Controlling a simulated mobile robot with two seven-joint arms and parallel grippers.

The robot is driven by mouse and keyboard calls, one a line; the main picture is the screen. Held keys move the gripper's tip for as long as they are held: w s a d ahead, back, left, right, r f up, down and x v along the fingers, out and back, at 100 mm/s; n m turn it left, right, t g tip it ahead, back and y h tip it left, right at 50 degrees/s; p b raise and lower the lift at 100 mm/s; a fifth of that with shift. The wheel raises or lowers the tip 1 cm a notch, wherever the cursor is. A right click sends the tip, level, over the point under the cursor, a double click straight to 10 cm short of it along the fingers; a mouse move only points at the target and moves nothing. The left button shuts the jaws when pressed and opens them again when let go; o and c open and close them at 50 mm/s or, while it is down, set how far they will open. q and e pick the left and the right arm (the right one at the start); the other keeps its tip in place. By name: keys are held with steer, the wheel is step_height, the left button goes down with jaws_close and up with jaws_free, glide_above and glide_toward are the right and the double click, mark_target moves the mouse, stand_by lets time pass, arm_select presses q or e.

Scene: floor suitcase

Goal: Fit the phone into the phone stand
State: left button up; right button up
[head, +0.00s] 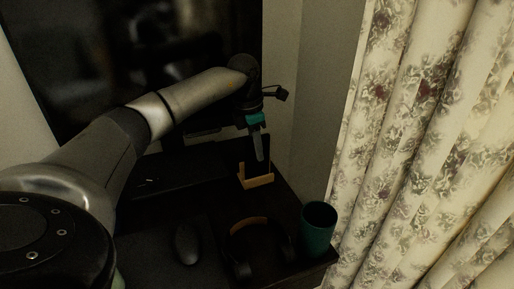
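The phone stand (257,182) is a small light-wood piece on the dark desk, near the back right corner by the wall. A dark upright slab (251,167), which looks like the phone, rises just above the stand's front lip. It blends into the dark background, and I cannot tell if it rests in the stand or is held just over it. My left gripper (259,153) points down at the slab, with a grey finger in front of it. Whether the finger is closed on it cannot be made out. My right gripper is not in view.
A large dark screen (120,50) stands behind the desk. A mouse (187,245), headphones with a tan band (249,222) and a green cup (318,229) are at the front. A floral curtain (430,150) hangs close on the right.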

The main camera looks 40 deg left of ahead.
arm_select(q)
steer(key=o, duration=0.3)
steer(key=shift+o, duration=0.2)
steer(key=r+p, duration=0.1)
steer(key=r, duration=0.2)
steer(key=s+r+p, duration=0.1)
steer(key=r, duration=0.3)
steer(key=r+p, duration=0.1)
steer(key=r, duration=0.2)
steer(key=shift+s+a+r+p, duration=0.15)
steer(key=shift+a+r+p, duration=0.2)
steer(key=shift+p, duration=0.05)
steer(key=shift+s+r, duration=0.15)
steer(key=shift+r, duration=0.6)
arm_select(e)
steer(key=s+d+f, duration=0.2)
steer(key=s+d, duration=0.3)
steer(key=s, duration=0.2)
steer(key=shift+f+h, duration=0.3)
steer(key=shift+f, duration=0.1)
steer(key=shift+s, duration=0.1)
